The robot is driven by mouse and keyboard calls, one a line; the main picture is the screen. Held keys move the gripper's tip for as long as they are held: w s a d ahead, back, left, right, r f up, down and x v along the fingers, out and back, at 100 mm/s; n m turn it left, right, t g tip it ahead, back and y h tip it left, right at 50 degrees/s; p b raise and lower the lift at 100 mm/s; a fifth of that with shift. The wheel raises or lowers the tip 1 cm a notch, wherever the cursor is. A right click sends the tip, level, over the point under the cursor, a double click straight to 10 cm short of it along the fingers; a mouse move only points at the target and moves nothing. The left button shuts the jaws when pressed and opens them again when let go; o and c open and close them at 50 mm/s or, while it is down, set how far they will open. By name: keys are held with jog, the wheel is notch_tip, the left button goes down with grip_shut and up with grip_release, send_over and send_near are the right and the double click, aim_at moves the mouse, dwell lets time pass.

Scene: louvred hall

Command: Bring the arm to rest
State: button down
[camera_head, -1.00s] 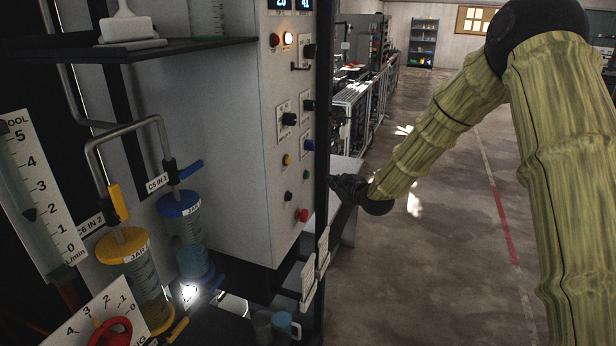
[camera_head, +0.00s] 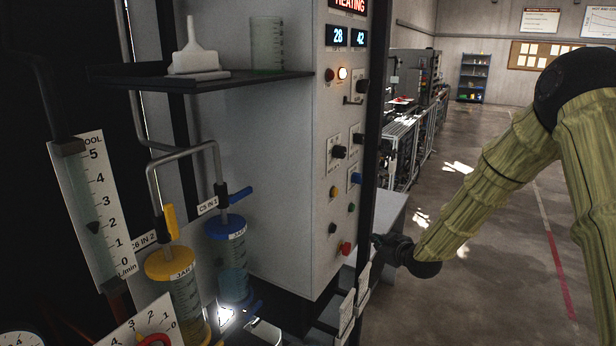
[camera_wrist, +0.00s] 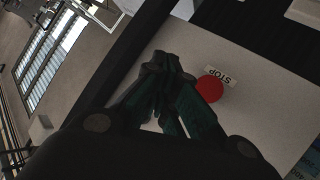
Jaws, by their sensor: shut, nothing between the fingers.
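My arm reaches in from the right in the head view, bent at a dark elbow joint. My gripper (camera_head: 384,243) is at its left end, by the lower right edge of the grey control cabinet (camera_head: 270,180). In the wrist view my gripper (camera_wrist: 165,62) is shut, its dark fingertips together and nothing between them. A red stop button (camera_wrist: 209,89) with a STOP label shows just right of the fingertips. The same button (camera_head: 346,248) sits low on the cabinet's panel in the head view. I cannot tell how far the fingertips are from the panel.
Left of the cabinet hang a yellow-lidded jar (camera_head: 171,263) and a blue-lidded jar (camera_head: 225,228) with pipes. A bench (camera_head: 391,210) stands behind my gripper. The floor (camera_head: 490,235) behind my arm is open.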

jog(key=s+a+f+m+g+h+b, duration=0.1)
jog(key=s+a+f+m+g, duration=0.15)
jog(key=s+f, duration=1.15)
jog(key=s+a+f+m+g, duration=0.2)
jog(key=s+f+g, duration=0.2)
jog(key=s+f, duration=1)
jog(key=s+f+m+g+h, duration=0.1)
jog(key=s+f+g, duration=0.2)
jog(key=s, duration=1.2)
jog(key=s+f+m+g+h+b, duration=0.1)
jog(key=s+f, duration=0.5)
jog(key=s, duration=0.9)
jog(key=shift+s+m+g, duration=0.2)
jog(key=shift+m+g, duration=0.35)
jog(key=shift+g, duration=0.7)
jog(key=shift+a, duration=0.1)
